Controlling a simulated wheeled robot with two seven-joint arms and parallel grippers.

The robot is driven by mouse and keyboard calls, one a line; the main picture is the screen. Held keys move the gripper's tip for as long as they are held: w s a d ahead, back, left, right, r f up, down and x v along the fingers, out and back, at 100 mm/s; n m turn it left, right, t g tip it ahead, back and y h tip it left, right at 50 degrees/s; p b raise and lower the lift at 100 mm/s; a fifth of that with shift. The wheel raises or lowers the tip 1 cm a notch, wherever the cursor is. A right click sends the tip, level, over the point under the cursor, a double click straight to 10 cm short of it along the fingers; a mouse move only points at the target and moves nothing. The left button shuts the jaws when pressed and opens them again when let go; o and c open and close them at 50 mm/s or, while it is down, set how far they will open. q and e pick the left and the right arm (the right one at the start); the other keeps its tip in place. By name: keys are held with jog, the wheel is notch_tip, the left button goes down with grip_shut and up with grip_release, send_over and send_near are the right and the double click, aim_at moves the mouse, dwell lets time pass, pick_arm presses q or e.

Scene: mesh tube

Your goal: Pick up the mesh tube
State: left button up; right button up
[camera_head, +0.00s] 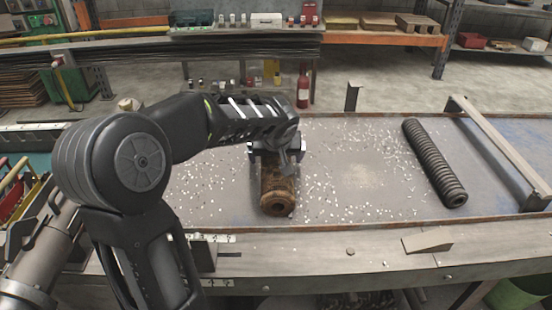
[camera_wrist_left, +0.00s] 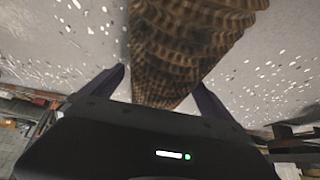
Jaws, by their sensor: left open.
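The mesh tube (camera_head: 278,195) is a rusty brown cylinder lying on the grey metal bench top, its near end with a dark round hole facing the front edge. In the left wrist view the tube (camera_wrist_left: 185,45) shows a brown mesh-like pattern and runs between my finger tips. My left gripper (camera_head: 276,152) is over the far part of the tube, its fingers open. In the wrist view the left gripper (camera_wrist_left: 160,78) has one dark finger on each side of the tube. I cannot tell whether they touch it. The tube's far end is hidden under my arm. My right gripper is not in view.
A dark ribbed cylinder (camera_head: 435,165) lies at the right of the bench top (camera_head: 345,205), which is strewn with pale chips. A metal bar frame (camera_head: 497,150) stands at the right end. A small wedge (camera_head: 428,240) sits on the front rail.

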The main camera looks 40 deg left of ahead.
pick_arm(q)
jog(key=shift+c, duration=0.5)
jog(key=c, duration=1.9)
jog(key=shift+o, duration=0.2)
jog(key=shift+r, duration=0.15)
notch_tip(320, 180, up, 10)
jog(key=shift+f, duration=0.2)
jog(key=shift+r, duration=0.1)
